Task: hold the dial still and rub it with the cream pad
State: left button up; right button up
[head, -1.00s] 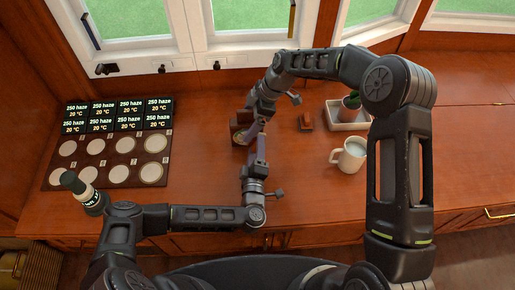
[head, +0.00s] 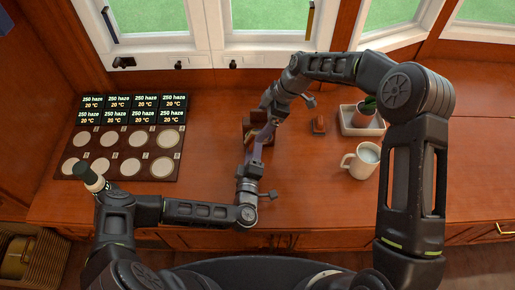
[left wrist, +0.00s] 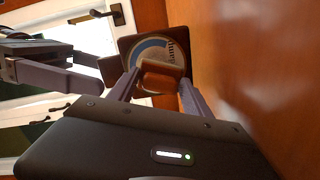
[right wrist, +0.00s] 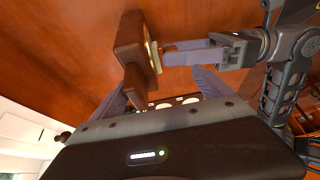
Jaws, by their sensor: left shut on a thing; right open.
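The dial (left wrist: 150,50) is a round pale gauge with a blue arc in a square dark wooden frame. It stands upright on the desk; in the right wrist view its wooden body (right wrist: 129,38) shows edge-on. My left gripper (left wrist: 159,82) is shut on a small brown wooden block (left wrist: 160,76), held in front of the dial face, touching or very near it.

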pick_arm(q)
jog(key=shift+w+a, duration=0.1)
jog(key=shift+a, duration=1.15)
jog(key=shift+r, duration=0.1)
jog(key=shift+w+r, duration=0.1)
jog(key=shift+r, duration=0.05)
jog(key=shift+d, duration=0.1)
jog(key=shift+w+d, duration=0.1)
jog(key=shift+d, duration=1.7)
jog(key=shift+d, duration=1.9)
jog(key=shift+a, duration=0.15)
